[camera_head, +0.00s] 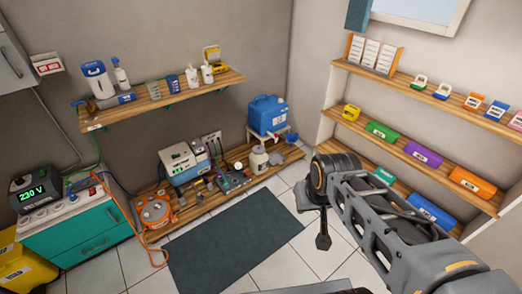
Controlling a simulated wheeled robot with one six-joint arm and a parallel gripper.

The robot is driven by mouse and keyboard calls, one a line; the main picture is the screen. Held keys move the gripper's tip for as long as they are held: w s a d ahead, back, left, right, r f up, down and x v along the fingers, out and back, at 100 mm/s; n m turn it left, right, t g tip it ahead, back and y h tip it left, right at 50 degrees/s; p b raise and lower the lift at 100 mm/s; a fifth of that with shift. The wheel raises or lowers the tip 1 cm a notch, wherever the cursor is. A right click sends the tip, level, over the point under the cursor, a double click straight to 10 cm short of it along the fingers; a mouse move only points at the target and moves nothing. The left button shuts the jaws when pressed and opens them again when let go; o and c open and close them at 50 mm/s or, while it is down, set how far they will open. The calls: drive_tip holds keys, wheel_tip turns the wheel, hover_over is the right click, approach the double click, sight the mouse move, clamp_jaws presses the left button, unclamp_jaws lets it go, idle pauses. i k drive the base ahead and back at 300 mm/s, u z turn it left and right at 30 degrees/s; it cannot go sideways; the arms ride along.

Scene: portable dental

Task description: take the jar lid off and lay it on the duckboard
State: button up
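A pale jar (258,162) with a lighter top stands on the low slatted wooden board, the duckboard (191,213), near its right end. The top looks like a lid in place, but it is too small to be sure. My gripper (323,242) is a small dark shape at the end of my arm, hanging over the white floor tiles to the right of the jar and apart from it. Its fingers are too small and dark to tell open from shut. I see nothing held in it.
A blue canister (268,113) on a white stand is behind the jar. A grey-blue device (185,162), small items and an orange round unit (155,211) crowd the duckboard. A dark mat (228,243) lies in front. Shelves with coloured boxes (420,153) stand at right.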

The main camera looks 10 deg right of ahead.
sight(259, 149)
drive_tip(key=z, duration=0.4)
drive_tip(key=i, duration=2.1)
drive_tip(key=u, duration=0.9)
drive_tip(key=i, duration=0.6)
drive_tip(key=u, duration=0.25)
